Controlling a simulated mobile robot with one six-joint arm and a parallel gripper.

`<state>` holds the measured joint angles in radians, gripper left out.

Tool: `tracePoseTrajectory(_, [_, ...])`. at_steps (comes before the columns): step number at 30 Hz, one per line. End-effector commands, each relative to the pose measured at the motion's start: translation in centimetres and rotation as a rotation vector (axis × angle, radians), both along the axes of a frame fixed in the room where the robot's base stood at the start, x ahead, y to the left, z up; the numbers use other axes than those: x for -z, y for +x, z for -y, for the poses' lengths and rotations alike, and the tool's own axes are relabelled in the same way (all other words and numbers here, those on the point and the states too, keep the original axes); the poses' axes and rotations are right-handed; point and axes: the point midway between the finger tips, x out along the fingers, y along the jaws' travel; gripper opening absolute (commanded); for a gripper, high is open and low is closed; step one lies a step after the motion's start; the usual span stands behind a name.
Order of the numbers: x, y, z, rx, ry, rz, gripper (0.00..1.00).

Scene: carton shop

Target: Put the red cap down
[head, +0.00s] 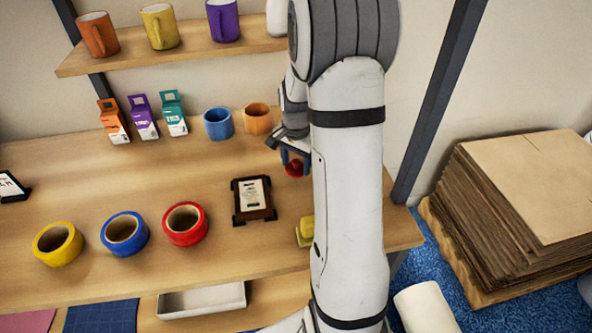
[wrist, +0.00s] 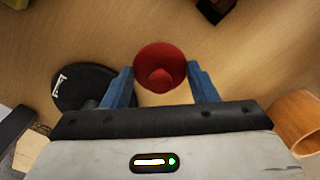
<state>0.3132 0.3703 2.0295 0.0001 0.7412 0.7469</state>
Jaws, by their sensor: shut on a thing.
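My gripper (head: 294,162) is over the right part of the table, its blue fingers closed on the red cap (head: 296,168). In the wrist view the red cap (wrist: 160,66) is round with a small raised middle, held between the two fingertips of my gripper (wrist: 161,75). Whether its underside touches the wooden table (head: 130,180) cannot be told. My arm hides part of the table to the right.
An orange cup (head: 257,119) and a blue cup (head: 218,124) stand behind, left of the gripper. A dark framed plaque (head: 252,200) is in front. A yellow object (head: 305,231) sits near my arm. A black round thing (wrist: 85,88) lies close to one finger.

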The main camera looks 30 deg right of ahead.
Motion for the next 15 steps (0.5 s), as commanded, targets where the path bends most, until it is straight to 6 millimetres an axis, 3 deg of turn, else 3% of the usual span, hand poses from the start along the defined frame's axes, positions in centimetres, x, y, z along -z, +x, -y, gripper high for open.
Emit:
tracePoseTrajectory(7, [3.2,-0.1,0.0,0.000,0.001,-0.004,0.31])
tracePoseTrajectory(15, [3.5,0.0,0.1,0.001,0.000,0.000,0.31])
